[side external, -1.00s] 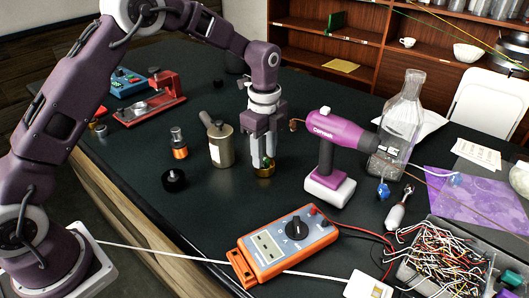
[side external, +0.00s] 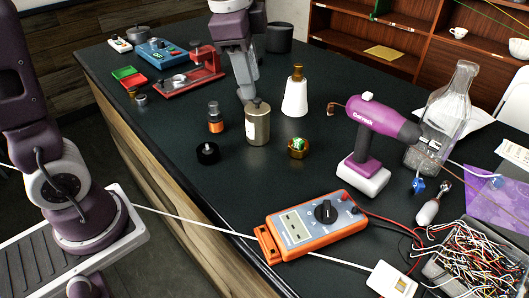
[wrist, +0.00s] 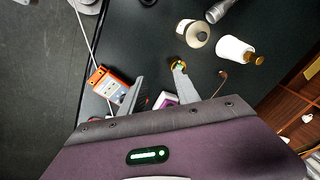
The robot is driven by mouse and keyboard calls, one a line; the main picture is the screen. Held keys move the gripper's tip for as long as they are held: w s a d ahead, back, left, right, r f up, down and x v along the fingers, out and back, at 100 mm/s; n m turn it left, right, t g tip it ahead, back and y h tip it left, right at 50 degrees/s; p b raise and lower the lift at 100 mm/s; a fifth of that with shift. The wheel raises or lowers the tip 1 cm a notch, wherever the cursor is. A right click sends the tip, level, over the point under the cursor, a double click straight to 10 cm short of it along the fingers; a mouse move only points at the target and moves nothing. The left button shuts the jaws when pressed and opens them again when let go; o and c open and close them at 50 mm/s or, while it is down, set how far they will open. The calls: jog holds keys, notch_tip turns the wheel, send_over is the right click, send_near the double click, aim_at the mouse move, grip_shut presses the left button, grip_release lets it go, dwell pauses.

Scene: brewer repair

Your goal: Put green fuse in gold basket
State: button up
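The gold basket (side external: 298,153) is a small round brass-coloured cup standing on the dark table, right of the beige canister. The green fuse (side external: 298,142) stands inside it, its green and pale top showing above the rim. In the wrist view the basket and fuse (wrist: 180,65) appear close to the tip of my right finger. My gripper (side external: 245,98) is behind and left of the basket, apart from it, behind the beige canister. In the wrist view my gripper (wrist: 159,72) has its two fingers spread with nothing held between them.
The beige canister (side external: 257,125), a white bottle with gold cap (side external: 295,98) and a purple drill (side external: 372,135) stand around the basket. An orange multimeter (side external: 312,226) lies in front. A black knob (side external: 208,153) and small amber bottle (side external: 215,120) are left. Table between basket and multimeter is clear.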

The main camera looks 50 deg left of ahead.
jog(key=s+a+f+n+t, duration=0.1)
jog(key=s+f+n+t, duration=0.1)
jog(key=s+n, duration=0.8)
jog(key=s+t, duration=0.1)
jog(key=s, duration=0.7)
jog(key=shift+s, duration=0.3)
jog(key=shift+a, duration=0.1)
